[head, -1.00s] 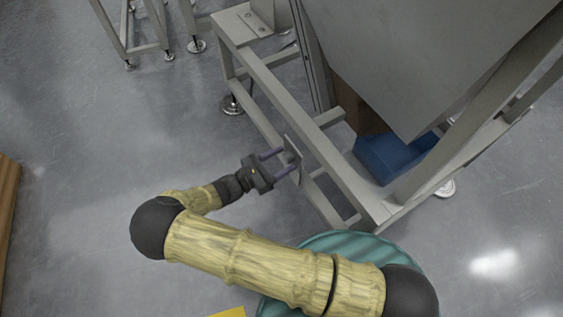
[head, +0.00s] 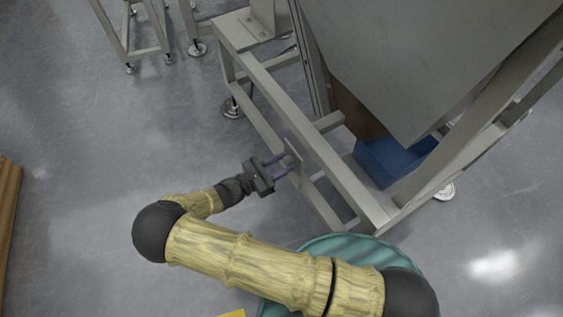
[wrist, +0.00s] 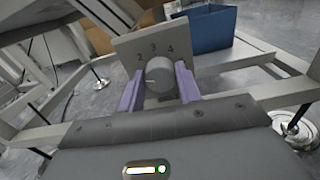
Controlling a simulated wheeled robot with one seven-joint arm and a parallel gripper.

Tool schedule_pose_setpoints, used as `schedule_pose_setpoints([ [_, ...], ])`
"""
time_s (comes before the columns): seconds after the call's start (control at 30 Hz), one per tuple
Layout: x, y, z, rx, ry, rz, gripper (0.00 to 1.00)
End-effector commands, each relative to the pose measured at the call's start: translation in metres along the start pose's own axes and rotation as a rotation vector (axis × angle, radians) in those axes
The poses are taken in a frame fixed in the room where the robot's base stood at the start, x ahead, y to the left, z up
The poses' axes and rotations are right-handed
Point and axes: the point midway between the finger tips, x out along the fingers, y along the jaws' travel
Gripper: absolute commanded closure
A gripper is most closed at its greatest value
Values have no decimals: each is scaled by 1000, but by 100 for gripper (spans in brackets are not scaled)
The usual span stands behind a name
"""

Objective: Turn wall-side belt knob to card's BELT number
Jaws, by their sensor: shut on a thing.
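The round grey belt knob (wrist: 158,75) sits on an upright grey dial plate (wrist: 125,50) in the wrist view. The plate shows the numbers 2, 3 and 4 in an arc above the knob. A small pale mark shows on the left of the knob's face; which number it points to is not clear. My gripper (wrist: 159,77) is shut on the knob, with one purple finger on each side. In the head view my gripper (head: 283,163) reaches the small plate (head: 293,154) on the side of the frame; the knob is too small to make out there. No card is in view.
The grey metal frame (head: 300,117) runs alongside the plate, with a large grey panel above it. A blue bin (head: 385,165) stands inside the frame.

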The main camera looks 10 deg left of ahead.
Motion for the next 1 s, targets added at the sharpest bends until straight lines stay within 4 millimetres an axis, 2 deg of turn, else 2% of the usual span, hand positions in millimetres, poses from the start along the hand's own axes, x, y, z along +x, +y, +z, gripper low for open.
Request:
schedule_pose_setpoints([
  [0.37,-2,0,4,253,2,4,89],
  [1.0,-2,-2,0,859,4,3,89],
])
